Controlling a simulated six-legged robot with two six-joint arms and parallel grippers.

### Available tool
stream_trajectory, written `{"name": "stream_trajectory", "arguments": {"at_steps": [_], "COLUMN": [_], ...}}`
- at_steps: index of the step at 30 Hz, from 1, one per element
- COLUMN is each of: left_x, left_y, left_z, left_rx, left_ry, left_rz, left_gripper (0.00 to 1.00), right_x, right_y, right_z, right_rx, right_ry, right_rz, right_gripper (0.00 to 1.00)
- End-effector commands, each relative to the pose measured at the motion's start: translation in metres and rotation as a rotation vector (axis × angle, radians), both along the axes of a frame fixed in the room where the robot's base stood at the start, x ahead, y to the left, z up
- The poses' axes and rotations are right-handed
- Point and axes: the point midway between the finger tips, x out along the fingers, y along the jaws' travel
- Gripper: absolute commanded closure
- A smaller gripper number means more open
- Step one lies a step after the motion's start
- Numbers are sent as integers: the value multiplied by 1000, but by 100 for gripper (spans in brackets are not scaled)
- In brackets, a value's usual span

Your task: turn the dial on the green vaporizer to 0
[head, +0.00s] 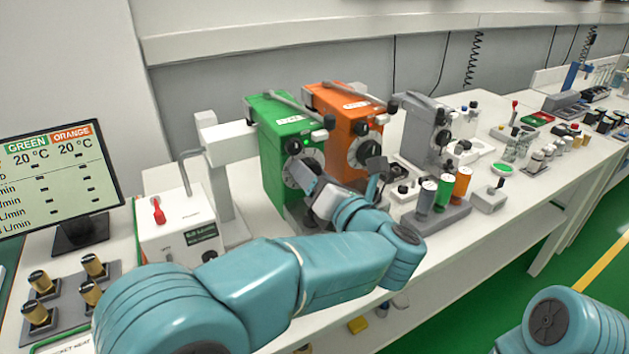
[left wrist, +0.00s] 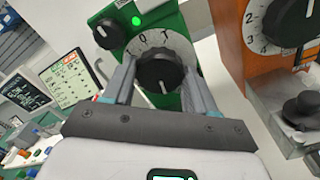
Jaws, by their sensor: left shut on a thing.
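The green vaporizer (head: 270,150) stands on the bench, left of an orange one. Its front carries a small black knob, a lit green lamp and a large black dial. In the left wrist view the dial (left wrist: 160,70) sits on a white numbered plate on the green front (left wrist: 172,22). My left gripper (left wrist: 160,84) has one finger on each side of the dial and is shut on it. In the head view my left gripper (head: 312,188) reaches the lower front of the green vaporizer and partly covers the dial. My right gripper is out of view.
The orange vaporizer (head: 345,128) stands close on the right, with a grey one (head: 424,130) beyond it. A screen (head: 60,172) with green and orange columns stands at the left. A white box with a red lever (head: 159,210) is nearby. Capped cylinders (head: 444,190) stand to the right.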

Motion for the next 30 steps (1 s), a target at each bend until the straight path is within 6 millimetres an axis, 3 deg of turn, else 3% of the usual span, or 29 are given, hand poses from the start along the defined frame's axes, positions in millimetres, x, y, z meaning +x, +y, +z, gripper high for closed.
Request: {"name": "stream_trajectory", "arguments": {"at_steps": [15,30], "left_x": [1,1], "left_y": [1,1], "left_z": [0,1], "left_rx": [289,367], "left_ry": [192,243], "left_rz": [17,23], "left_gripper": [74,74], "right_x": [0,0], "right_y": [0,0], "right_z": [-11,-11], "right_rx": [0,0], "right_ry": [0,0], "right_rz": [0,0], "right_gripper": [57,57]}}
